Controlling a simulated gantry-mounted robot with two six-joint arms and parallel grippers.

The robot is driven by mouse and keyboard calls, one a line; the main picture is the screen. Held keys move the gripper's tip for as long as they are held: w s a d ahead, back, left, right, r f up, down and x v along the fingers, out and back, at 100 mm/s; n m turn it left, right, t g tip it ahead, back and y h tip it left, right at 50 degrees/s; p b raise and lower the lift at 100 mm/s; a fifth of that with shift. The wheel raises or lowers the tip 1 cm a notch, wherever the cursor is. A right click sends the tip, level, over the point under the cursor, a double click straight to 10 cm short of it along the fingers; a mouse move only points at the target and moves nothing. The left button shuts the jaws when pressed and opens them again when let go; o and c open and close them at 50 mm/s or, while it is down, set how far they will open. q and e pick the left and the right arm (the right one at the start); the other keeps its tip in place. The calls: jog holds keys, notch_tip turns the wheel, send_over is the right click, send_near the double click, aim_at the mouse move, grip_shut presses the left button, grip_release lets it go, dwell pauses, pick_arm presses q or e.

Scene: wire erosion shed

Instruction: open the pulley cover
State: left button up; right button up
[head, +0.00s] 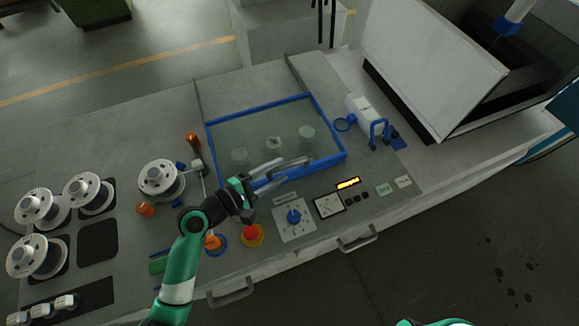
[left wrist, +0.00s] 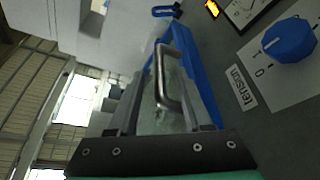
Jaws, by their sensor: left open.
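The pulley cover is a clear panel in a blue frame (head: 212,146), lying flat and closed on the grey bench. Several pale round pieces show through it. Its metal bar handle (left wrist: 162,78) stands at the frame's near side in the left wrist view. My left gripper (head: 284,172) is over the cover's near edge in the head view, its fingers pointing right along the handle area. It is open, with the handle ahead of and between its fingers in the left wrist view; I cannot tell whether they touch. My right gripper is out of view.
A red button (head: 251,232), a blue knob (head: 293,216) and a lit display (head: 347,184) lie close on the near side. A spool (head: 160,178) and orange-tipped levers stand left of the cover. A blue clamp (head: 379,131) and a large white housing (head: 425,55) are to the right.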

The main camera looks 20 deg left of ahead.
aim_at(283, 168)
pick_arm(q)
jog(key=x, duration=0.5)
jog(key=shift+b, duration=0.4)
grip_shut()
dwell(0.9)
